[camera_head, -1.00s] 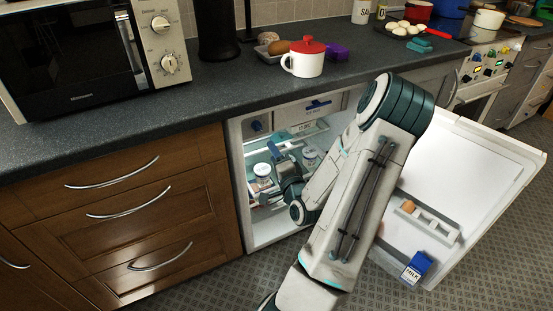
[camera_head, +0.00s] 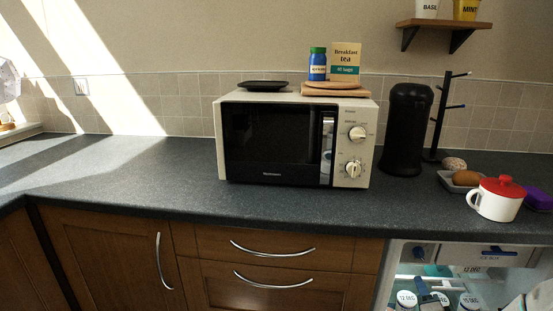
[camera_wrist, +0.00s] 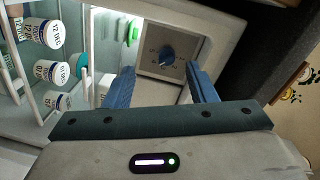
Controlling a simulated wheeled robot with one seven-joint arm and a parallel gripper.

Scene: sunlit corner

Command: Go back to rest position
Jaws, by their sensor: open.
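My gripper (camera_wrist: 159,68) shows in the wrist view with its two blue fingers apart and nothing between them. It points into the open fridge, whose pale interior (camera_wrist: 107,35) lies beyond the fingers. White date-marked pots (camera_wrist: 47,72) stand on a shelf left of the fingers and apart from them. In the head view, the fridge's top part (camera_head: 478,254) and pots (camera_head: 407,299) show at the bottom right.
A microwave (camera_head: 292,140) stands on the dark counter (camera_head: 130,180). Right of it are a black canister (camera_head: 404,130), a mug tree (camera_head: 440,120) and a white mug with red lid (camera_head: 497,200). Wooden drawers (camera_head: 285,262) flank the fridge. The counter's left part is clear.

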